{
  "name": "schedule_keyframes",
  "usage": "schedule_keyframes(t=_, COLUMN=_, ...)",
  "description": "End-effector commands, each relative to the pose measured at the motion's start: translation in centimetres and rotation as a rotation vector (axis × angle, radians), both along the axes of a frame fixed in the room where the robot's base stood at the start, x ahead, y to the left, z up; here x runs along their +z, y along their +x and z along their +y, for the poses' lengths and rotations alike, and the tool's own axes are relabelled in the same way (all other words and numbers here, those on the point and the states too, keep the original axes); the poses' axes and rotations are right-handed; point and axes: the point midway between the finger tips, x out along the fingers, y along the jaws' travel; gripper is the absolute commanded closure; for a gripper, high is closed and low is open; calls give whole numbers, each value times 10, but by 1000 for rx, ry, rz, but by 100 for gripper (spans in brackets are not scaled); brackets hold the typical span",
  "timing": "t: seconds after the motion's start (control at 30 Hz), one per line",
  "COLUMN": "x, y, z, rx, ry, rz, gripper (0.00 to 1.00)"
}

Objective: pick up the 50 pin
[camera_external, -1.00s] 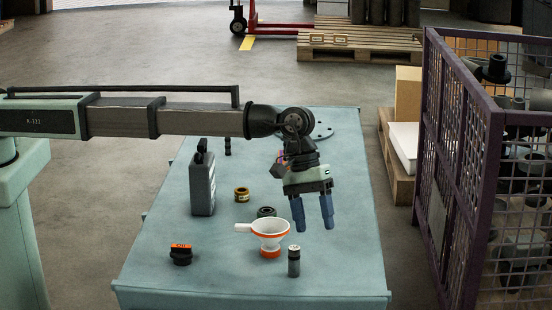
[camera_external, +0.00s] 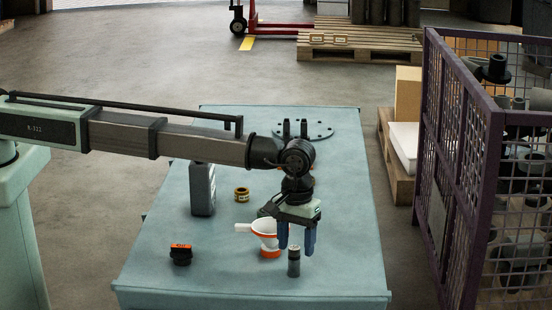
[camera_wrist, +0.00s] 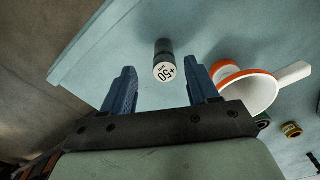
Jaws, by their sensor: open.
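The 50 pin (camera_external: 293,264) is a small dark grey cylinder standing upright near the front of the blue-green table. In the wrist view its pale top marked "+50" (camera_wrist: 164,71) shows ahead of and between the finger lines. My gripper (camera_external: 296,248) points down, just above the pin, with its blue fingers apart. The wrist view also shows my gripper (camera_wrist: 160,85) open, with nothing between the fingers. I cannot tell from these views how far the fingertips are above the pin.
A white and orange funnel (camera_external: 266,229) stands close left of the pin, near the fingers. An orange-topped black cap (camera_external: 181,256), a brass ring (camera_external: 242,194) and a grey jug (camera_external: 203,188) lie further left. The table (camera_external: 345,265) is clear right of the pin.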

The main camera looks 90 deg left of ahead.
Motion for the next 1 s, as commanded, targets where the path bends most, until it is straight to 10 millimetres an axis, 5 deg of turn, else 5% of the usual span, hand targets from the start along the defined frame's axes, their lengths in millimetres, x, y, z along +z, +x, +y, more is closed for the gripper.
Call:
schedule_keyframes(t=0.33, x=-16, y=-1, z=1, rx=0, ry=0, rz=-1, gripper=41)
schedule_keyframes(t=0.7, x=-58, y=-4, z=4, rx=0, ry=0, rz=0, gripper=41)
schedule_keyframes(t=1.0, x=-59, y=-4, z=4, rx=0, ry=0, rz=-1, gripper=47)
